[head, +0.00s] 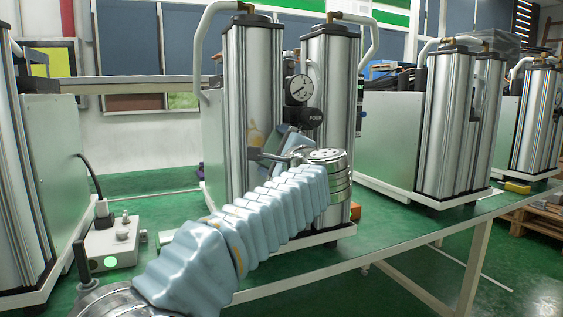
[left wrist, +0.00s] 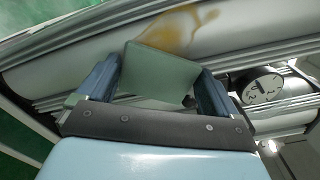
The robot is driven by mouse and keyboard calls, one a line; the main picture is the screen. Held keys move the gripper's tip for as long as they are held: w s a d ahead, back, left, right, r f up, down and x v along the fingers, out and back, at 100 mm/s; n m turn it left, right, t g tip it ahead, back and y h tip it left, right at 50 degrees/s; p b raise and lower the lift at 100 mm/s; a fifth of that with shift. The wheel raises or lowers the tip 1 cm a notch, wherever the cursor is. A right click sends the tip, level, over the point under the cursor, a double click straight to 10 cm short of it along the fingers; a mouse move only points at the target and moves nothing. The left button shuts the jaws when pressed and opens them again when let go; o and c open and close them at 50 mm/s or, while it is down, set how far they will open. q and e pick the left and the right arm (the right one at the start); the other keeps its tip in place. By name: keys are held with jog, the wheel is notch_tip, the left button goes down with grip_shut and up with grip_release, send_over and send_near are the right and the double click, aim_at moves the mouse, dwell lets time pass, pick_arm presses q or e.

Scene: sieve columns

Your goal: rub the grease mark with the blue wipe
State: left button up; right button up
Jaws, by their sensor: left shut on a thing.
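The grease mark (head: 256,134) is a yellow-brown smear on the front of the left silver column of the middle unit. It also shows in the left wrist view (left wrist: 176,32), partly hidden behind the wipe. My left gripper (head: 287,142) is in front of this column, just right of the mark. In the left wrist view the gripper's two blue fingers (left wrist: 158,82) are shut on the wipe (left wrist: 158,70), which looks like a flat grey-green pad there. The wipe's far edge overlaps the lower part of the mark; I cannot tell whether it touches the column. My right gripper is not in view.
A pressure gauge (head: 299,88) and a black knob (head: 305,117) sit close to the gripper, between the two columns. More column units stand left and right on the green table (head: 375,236). A grey box (head: 112,242) with a plug stands at left.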

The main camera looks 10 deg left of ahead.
aim_at(280, 138)
pick_arm(q)
jog(key=shift+s+a+r+b, duration=0.35)
jog(key=shift+s+a+r, duration=0.2)
jog(key=shift+s+a, duration=0.25)
jog(key=a, duration=0.1)
jog(key=s+a+b, duration=0.1)
jog(key=a+b, duration=0.1)
jog(key=shift+s+a+f, duration=0.2)
jog(key=shift+s+f, duration=0.05)
jog(key=shift+s, duration=0.15)
notch_tip(280, 138, up, 2)
jog(key=shift+r+p, duration=0.2)
jog(key=shift+p, duration=0.9)
jog(key=shift+w+d+r+p, duration=0.15)
jog(key=shift+w+d+p, duration=0.05)
jog(key=shift+p, duration=0.1)
jog(key=shift+w+d+p, duration=0.35)
jog(key=shift+d+p, duration=0.05)
jog(key=shift+d, duration=0.2)
jog(key=shift+w+d+p, duration=0.35)
jog(key=shift+d, duration=0.2)
jog(key=shift+w+d+f, duration=0.25)
jog(key=shift+d, duration=0.05)
jog(key=shift+w+d, duration=0.5)
jog(key=shift+d, duration=0.3)
jog(key=shift+w+d, duration=0.45)
jog(key=shift+d, duration=0.3)
jog(key=shift+s, duration=0.1)
